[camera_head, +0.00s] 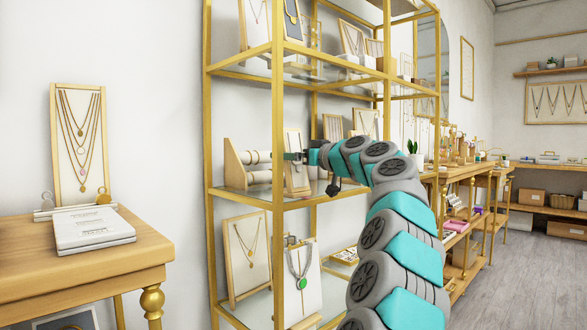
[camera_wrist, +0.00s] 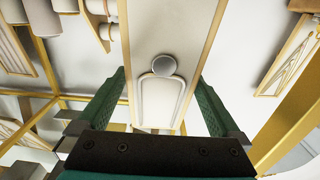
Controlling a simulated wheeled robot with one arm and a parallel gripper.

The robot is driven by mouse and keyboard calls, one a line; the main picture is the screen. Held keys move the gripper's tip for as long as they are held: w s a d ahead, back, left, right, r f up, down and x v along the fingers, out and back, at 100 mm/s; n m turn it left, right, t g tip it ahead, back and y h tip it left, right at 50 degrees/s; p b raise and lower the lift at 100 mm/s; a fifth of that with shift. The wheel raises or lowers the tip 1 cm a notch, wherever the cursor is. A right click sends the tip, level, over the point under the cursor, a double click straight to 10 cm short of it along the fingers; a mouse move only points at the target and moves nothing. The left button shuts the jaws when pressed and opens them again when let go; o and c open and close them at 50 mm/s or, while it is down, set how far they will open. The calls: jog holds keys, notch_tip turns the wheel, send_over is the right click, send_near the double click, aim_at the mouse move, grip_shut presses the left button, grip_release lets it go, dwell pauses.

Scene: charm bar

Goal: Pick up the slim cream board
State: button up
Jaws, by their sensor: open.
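The slim cream board (camera_head: 296,177) stands on the middle glass shelf of a gold rack in the head view. It is narrow and upright, with a light wooden edge. In the wrist view, the slim cream board (camera_wrist: 167,30) runs down the middle, with a round silver knob and a silver chain loop on its face. My gripper (camera_head: 294,156) is at the upper part of the board in the head view. In the wrist view, my gripper (camera_wrist: 160,78) is open, with one dark green finger on each side of the board and gaps between. Whether the fingertips reach past its face is unclear.
A wooden stand with cream rolls (camera_head: 247,166) is close on the board's left. Gold rack posts (camera_head: 278,130) and shelves surround my arm. Other necklace boards (camera_head: 246,252) stand below. A wooden table (camera_head: 70,262) with a necklace board is at the left; the floor (camera_head: 520,270) is clear at right.

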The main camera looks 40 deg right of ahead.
jog(key=shift+w+a, duration=0.1)
jog(key=shift+w, duration=1.05)
jog(key=c, duration=1.3)
jog(key=shift+c, duration=0.3)
jog(key=shift+r, duration=0.1)
